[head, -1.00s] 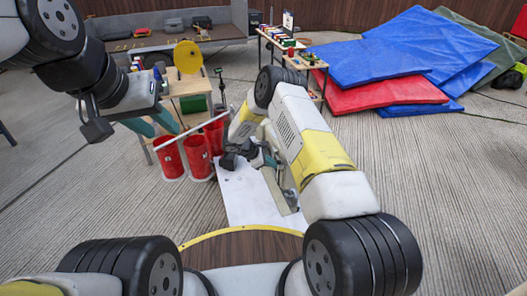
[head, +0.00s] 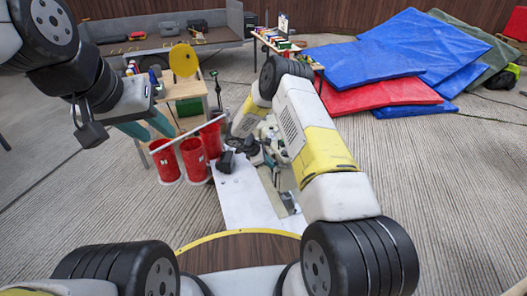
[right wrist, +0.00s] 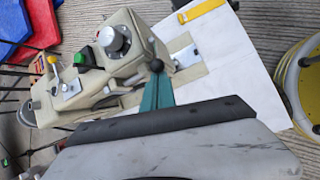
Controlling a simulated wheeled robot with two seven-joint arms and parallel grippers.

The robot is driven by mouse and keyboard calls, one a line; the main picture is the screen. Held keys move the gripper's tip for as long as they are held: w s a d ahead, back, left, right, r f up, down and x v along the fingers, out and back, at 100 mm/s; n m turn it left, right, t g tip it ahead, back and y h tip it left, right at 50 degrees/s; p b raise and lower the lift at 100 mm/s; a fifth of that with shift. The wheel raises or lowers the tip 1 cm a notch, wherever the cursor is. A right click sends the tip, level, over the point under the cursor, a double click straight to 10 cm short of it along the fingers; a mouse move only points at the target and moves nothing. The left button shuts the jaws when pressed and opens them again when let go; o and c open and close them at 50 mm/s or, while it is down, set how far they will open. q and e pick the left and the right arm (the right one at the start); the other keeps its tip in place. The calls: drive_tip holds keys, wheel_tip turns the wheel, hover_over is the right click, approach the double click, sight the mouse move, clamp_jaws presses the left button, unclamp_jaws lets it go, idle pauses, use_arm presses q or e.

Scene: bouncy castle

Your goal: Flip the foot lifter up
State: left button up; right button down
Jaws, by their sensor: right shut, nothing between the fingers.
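A beige machine (right wrist: 85,70) with a round dial, a green button and a yellow-tipped lever (right wrist: 52,66) lies on a white board (right wrist: 225,60) in the right wrist view. I cannot tell which part is the foot lifter. A black ball knob (right wrist: 157,65) shows at the tip of my right gripper (right wrist: 157,90), whose teal fingers are shut with nothing between them; whether they touch the knob is unclear. In the head view, my right arm hides much of the machine and gripper above the white board (head: 240,195). My left gripper (head: 147,128) is open and empty, away from the machine.
Several red cylinders (head: 165,162) stand left of the white board, with a pale bar across them. A small wooden table (head: 190,90) with a yellow disc (head: 184,60) is behind. Blue mats (head: 370,65) and a red mat (head: 385,97) lie at the back right. Floor at left is clear.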

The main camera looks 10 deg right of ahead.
drive_tip(key=d+r+y, duration=0.2)
drive_tip(key=y, duration=0.1)
drive_tip(key=d+r+g+y, duration=0.1)
drive_tip(key=shift+w+d+r+y, duration=0.1)
drive_tip(key=shift+w+r+y, duration=0.15)
drive_tip(key=shift+y, duration=0.05)
drive_tip(key=w+d+r+g+y, duration=0.1)
drive_tip(key=d+y, duration=0.6)
drive_tip(key=d, duration=0.1)
drive_tip(key=shift+w+r+m, duration=0.3)
drive_tip(key=shift+r+m, duration=0.1)
